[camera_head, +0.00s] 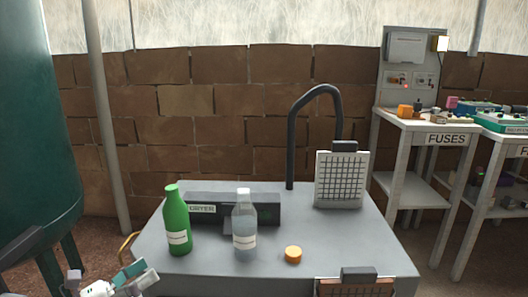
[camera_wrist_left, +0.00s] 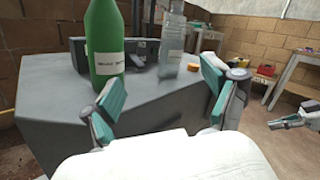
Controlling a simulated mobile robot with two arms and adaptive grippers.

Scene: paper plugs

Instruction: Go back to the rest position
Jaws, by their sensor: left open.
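My left gripper (camera_head: 106,277) is at the bottom left of the head view, in front of the grey table's near left corner. In the left wrist view its two teal-padded fingers (camera_wrist_left: 162,100) stand wide apart with nothing between them. A part of my right gripper (camera_wrist_left: 295,119) shows at the right edge of the left wrist view; its jaws are not clear. The head view does not show it.
The grey table (camera_head: 200,280) holds a green bottle (camera_head: 176,222), a clear bottle (camera_head: 245,228), an orange cap (camera_head: 293,254), a dryer (camera_head: 270,208) and a white grid rack (camera_head: 341,180). A fuses table (camera_head: 400,118) stands at the back right. A green tank (camera_head: 35,120) stands left.

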